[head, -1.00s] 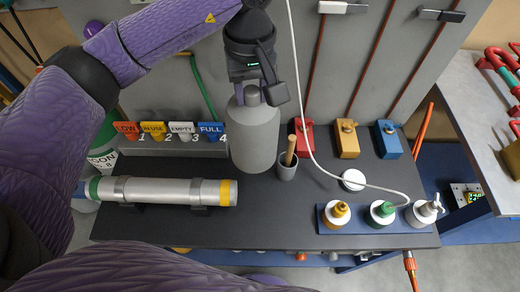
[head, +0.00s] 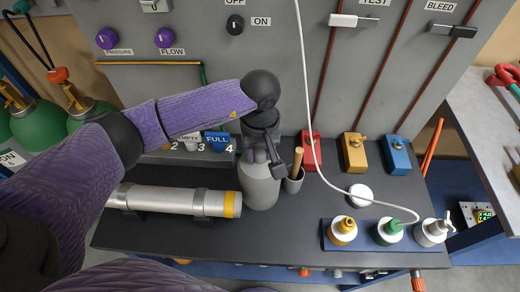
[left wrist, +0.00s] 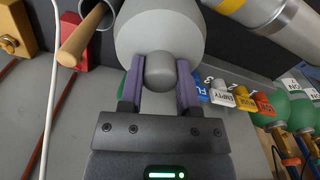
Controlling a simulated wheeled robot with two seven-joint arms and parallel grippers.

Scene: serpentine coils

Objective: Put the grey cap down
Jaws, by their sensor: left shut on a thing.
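The grey cap (head: 261,188) is a smooth, upright bell-shaped body with a small knob on top. My left gripper (head: 260,156) comes down from above and is shut on that knob. In the left wrist view the two fingers (left wrist: 160,75) flank the rounded knob, with the wide cap body (left wrist: 160,28) beyond. The cap stands over the dark bench top (head: 280,235), just right of the silver cylinder's yellow-banded end. I cannot tell whether its base touches the bench. My right gripper is not in view.
The silver cylinder (head: 170,200) lies in cradles at left. A grey cup (head: 294,184) with a wooden handle stands close right of the cap. Red, yellow and blue blocks (head: 354,153) stand behind. A white disc (head: 360,193) and a bottle rack (head: 331,240) are at right. A white cable hangs across.

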